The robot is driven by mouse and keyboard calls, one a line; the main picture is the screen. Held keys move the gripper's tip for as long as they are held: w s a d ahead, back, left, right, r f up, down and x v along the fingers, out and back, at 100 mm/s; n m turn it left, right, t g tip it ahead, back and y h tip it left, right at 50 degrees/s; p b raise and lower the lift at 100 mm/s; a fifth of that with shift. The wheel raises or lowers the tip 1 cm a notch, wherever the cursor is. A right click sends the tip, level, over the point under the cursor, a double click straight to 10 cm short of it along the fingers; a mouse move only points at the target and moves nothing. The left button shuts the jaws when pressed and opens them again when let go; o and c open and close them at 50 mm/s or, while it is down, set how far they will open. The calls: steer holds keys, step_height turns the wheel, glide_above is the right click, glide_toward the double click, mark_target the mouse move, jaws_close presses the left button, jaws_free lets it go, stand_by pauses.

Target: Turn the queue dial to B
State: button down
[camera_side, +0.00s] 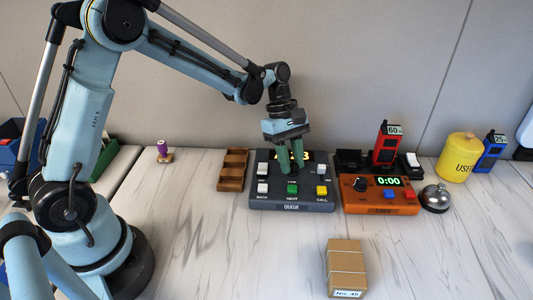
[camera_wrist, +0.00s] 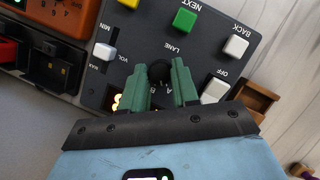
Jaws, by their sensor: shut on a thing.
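The queue box (camera_side: 262,191) is a dark grey panel on the table in the side view. In the wrist view, its small black queue dial (camera_wrist: 158,71) sits below the LANE label, with the letters A and B printed on the other side of it. My gripper (camera_side: 290,168) points down onto the panel. Its green fingers (camera_wrist: 160,68) are shut on the dial, one on each side. I cannot tell which letter the dial points to. In the side view the fingers hide the dial and part of the lit display.
White, green and yellow buttons surround the dial, with a volume slider (camera_wrist: 109,52) nearby. An orange timer box (camera_side: 380,203) stands close to the right, a wooden tray (camera_side: 234,170) to the left. A cardboard box (camera_side: 346,265) lies in front.

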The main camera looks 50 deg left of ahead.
steer(key=m+g, duration=0.1)
steer(key=m, duration=0.2)
steer(key=m+g+y, duration=0.1)
steer(key=m, duration=0.2)
steer(key=shift+w+d, duration=0.15)
steer(key=shift+m, duration=0.4)
steer(key=c, duration=0.9)
jaws_free()
steer(key=shift+v, duration=3.8)
steer(key=shift+w+d, duration=0.1)
steer(key=shift+w, duration=0.05)
